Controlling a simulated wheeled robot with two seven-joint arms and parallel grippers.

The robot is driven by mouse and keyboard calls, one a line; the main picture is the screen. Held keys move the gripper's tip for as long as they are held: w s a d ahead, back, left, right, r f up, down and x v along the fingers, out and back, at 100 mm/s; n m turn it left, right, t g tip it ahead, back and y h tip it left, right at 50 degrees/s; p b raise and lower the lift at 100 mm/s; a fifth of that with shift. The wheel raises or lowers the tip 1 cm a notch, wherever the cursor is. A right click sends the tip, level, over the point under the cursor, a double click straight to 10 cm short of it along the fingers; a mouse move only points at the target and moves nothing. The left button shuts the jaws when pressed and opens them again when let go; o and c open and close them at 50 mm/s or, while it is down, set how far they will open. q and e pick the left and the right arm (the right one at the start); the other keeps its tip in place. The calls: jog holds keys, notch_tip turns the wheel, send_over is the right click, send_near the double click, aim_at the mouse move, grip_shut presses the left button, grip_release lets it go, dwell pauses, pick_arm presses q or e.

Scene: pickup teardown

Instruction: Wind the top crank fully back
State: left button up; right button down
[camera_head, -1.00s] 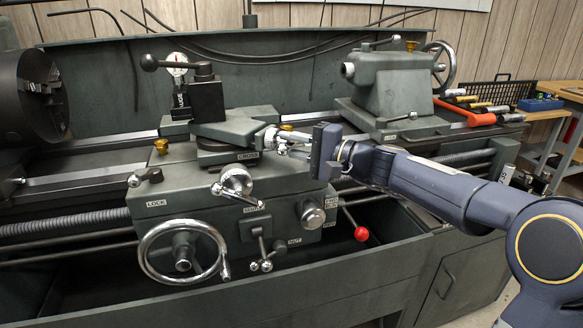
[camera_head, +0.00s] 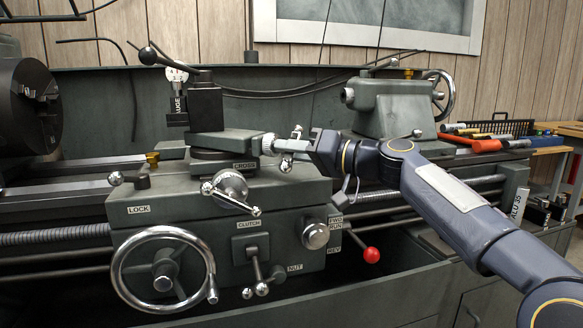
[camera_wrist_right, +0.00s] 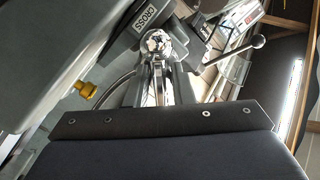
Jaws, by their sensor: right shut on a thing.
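The top crank (camera_head: 268,144) is a small chrome crank on the right end of the upper slide, above the CROSS label. Its chrome arm and balls also show in the wrist view (camera_wrist_right: 157,42). My right gripper (camera_head: 299,147) reaches in from the right and is shut on the crank's handle. The fingers and the handle overlap, so the exact grip is partly hidden. In the wrist view the dark gripper body covers the lower half. My left gripper is not in view.
The cross crank (camera_head: 230,186) sits just below and left of my right gripper. The tool post (camera_head: 205,105) with its black-knob lever stands left, the tailstock (camera_head: 392,105) behind right. A large handwheel (camera_head: 163,270) and a red-knob lever (camera_head: 371,255) are on the front.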

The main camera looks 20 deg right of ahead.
jog(key=n+b, duration=0.2)
jog(key=n, duration=0.1)
jog(key=n+b, duration=0.1)
jog(key=shift+w+f+n, duration=0.1)
jog(key=shift+f+n, duration=0.2)
jog(key=shift+d+r+n+b, duration=0.1)
jog(key=shift+n+b, duration=0.95)
jog(key=shift+n, duration=0.85)
jog(key=c, duration=1.5)
grip_release()
jog(key=shift+r, duration=0.1)
jog(key=v, duration=0.7)
jog(key=shift+s+d, duration=0.25)
jog(key=shift+d, duration=0.05)
